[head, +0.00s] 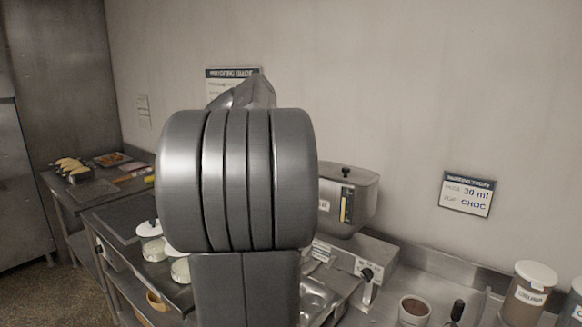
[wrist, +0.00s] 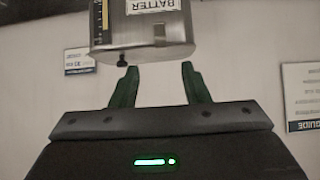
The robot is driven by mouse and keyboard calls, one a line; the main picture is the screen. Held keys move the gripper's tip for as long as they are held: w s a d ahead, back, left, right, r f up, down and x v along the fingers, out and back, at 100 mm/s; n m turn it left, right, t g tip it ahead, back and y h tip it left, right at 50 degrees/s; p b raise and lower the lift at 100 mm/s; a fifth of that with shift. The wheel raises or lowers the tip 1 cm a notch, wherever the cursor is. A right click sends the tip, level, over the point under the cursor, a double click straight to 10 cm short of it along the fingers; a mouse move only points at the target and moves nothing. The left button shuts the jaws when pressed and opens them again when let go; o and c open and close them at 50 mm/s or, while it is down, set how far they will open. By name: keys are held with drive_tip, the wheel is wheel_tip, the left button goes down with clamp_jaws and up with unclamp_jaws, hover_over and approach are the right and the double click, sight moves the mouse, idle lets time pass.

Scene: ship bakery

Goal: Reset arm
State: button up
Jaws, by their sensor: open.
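My gripper (wrist: 158,84) shows in the wrist view with its two green fingers apart and nothing between them. A steel batter dispenser (wrist: 145,40) appears just beyond the fingertips in that view, with a dark knob at its lower edge. I cannot tell the exact gap. In the head view my raised arm fills the middle and hides the gripper. The dispenser (head: 348,203) shows there to the right of my arm, partly covered by it.
Signs hang on the wall, one at right (head: 468,194). A counter with a brown-filled cup (head: 414,309) and a lidded container (head: 528,290) runs along the right. At left are lidded jars (head: 151,242) and a table with baked goods (head: 72,168).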

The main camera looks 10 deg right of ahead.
drive_tip(key=shift+s+a+r, duration=0.2)
drive_tip(key=shift+w+f, duration=0.1)
drive_tip(key=p+x, duration=0.1)
drive_tip(key=x, duration=1.2)
drive_tip(key=shift+d+f, duration=0.15)
drive_tip(key=shift+f, duration=0.15)
drive_tip(key=shift+w, duration=0.1)
drive_tip(key=f+t+h+b, duration=0.1)
drive_tip(key=t+h+b, duration=0.1)
drive_tip(key=s+a+f+t+h+b, duration=0.1)
drive_tip(key=t+h+b, duration=0.1)
drive_tip(key=f+t+h+b, duration=0.1)
drive_tip(key=t+h+b, duration=0.1)
drive_tip(key=shift+s+a+f+b, duration=0.35)
drive_tip(key=shift+f, duration=0.05)
idle(2.4)
